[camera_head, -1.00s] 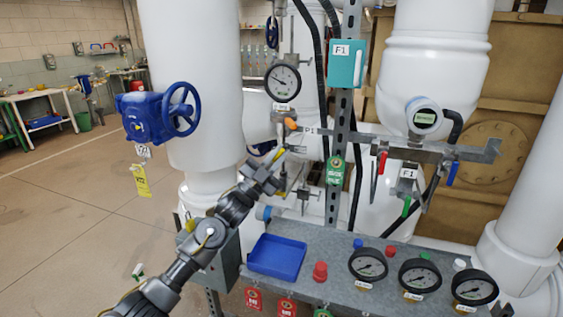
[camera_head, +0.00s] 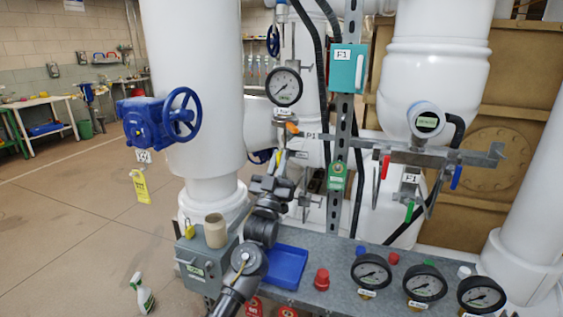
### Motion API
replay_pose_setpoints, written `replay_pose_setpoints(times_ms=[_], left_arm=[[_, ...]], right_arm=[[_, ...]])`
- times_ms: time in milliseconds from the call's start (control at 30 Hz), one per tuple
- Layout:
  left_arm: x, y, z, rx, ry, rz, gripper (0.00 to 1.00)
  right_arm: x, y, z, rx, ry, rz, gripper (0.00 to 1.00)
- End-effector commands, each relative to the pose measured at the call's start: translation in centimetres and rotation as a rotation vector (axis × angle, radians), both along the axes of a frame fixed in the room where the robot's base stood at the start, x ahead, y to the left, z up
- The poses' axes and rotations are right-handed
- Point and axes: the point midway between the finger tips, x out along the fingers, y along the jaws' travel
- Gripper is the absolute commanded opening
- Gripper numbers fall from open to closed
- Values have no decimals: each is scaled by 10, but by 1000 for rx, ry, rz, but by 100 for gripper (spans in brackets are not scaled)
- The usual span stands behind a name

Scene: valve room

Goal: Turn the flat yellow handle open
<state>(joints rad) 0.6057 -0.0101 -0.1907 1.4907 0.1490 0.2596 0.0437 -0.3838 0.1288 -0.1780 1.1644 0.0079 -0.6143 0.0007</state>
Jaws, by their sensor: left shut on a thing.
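The flat yellow handle (camera_head: 282,160) is below the round gauge (camera_head: 284,87) and the orange handle (camera_head: 292,127), among the thin pipework in the middle of the head view. Only a small part of it shows. My left gripper (camera_head: 280,167) comes up from below and is shut on the yellow handle. The fingers and the wrist hide much of the handle and the valve body behind it. My right gripper is not in view.
A blue tray (camera_head: 290,263) and a red knob (camera_head: 321,279) sit on the metal shelf beside my left arm. A grey box (camera_head: 196,263) carries a beige cup (camera_head: 215,231). A blue handwheel (camera_head: 182,114) stands left, with open floor beyond.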

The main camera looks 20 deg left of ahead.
Motion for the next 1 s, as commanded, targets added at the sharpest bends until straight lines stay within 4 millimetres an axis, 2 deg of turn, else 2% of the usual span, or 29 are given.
replay_pose_setpoints(times_ms=[33, 467, 500, 633, 867, 1000], left_arm=[[1, -1, -5, -4, 9, -2, 0], [1, -1, -4, -10, 10, -2, 0], [1, -1, -4, -9, 10, -1, 16], [0, -1, -3, -9, 7, -1, 33], [0, 0, -1, -10, 3, 0, 33], [-4, 0, -7, -10, 4, 0, 33]], right_arm=[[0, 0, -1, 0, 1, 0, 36], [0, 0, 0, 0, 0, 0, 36], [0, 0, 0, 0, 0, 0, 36], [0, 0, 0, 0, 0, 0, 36], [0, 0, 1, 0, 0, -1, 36], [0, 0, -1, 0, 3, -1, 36]])
